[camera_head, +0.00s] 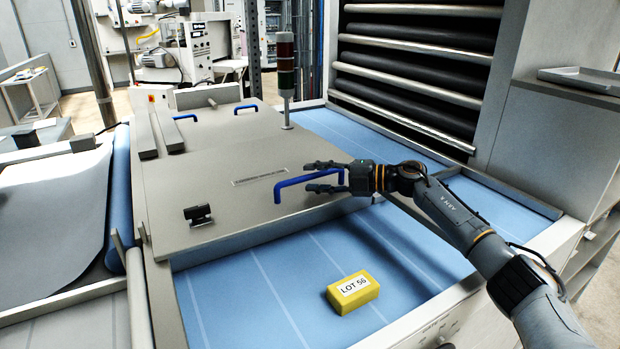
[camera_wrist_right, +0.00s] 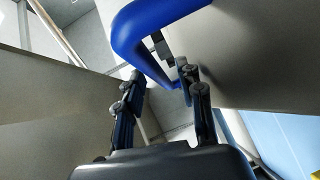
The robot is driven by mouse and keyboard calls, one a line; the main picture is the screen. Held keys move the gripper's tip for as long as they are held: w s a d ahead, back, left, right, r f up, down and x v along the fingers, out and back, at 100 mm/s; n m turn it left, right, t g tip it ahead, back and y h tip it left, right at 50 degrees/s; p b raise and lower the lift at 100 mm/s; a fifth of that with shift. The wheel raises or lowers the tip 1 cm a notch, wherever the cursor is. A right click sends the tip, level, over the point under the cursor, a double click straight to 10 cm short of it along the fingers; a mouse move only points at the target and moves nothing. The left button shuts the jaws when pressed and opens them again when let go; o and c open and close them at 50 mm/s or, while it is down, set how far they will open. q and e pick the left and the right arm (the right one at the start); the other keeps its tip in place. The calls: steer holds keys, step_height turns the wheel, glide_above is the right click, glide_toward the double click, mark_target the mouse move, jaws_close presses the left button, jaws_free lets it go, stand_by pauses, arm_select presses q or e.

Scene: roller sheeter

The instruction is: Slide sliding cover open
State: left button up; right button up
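The sliding cover (camera_head: 240,150) is a flat grey panel lying over the blue bed of the machine. A blue bar handle (camera_head: 300,180) stands on its right front part. It also shows large in the right wrist view (camera_wrist_right: 150,30). My right gripper (camera_head: 322,177) is at this handle, with its fingers apart, one on either side of the bar in the head view. In the right wrist view the fingertips (camera_wrist_right: 160,82) show a gap, with part of the handle beyond and between them. I cannot tell whether either finger touches it. My left gripper is out of view.
A yellow block labelled LOT 56 (camera_head: 353,292) lies on the blue bed (camera_head: 250,290) in front of the cover. A signal light post (camera_head: 286,70) stands behind. Two more blue handles (camera_head: 246,107) are at the cover's far side. Dark rollers (camera_head: 410,90) stand at the back right.

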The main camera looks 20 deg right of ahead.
steer(key=v, duration=1)
steer(key=shift+d, duration=0.15)
steer(key=shift+s, duration=0.1)
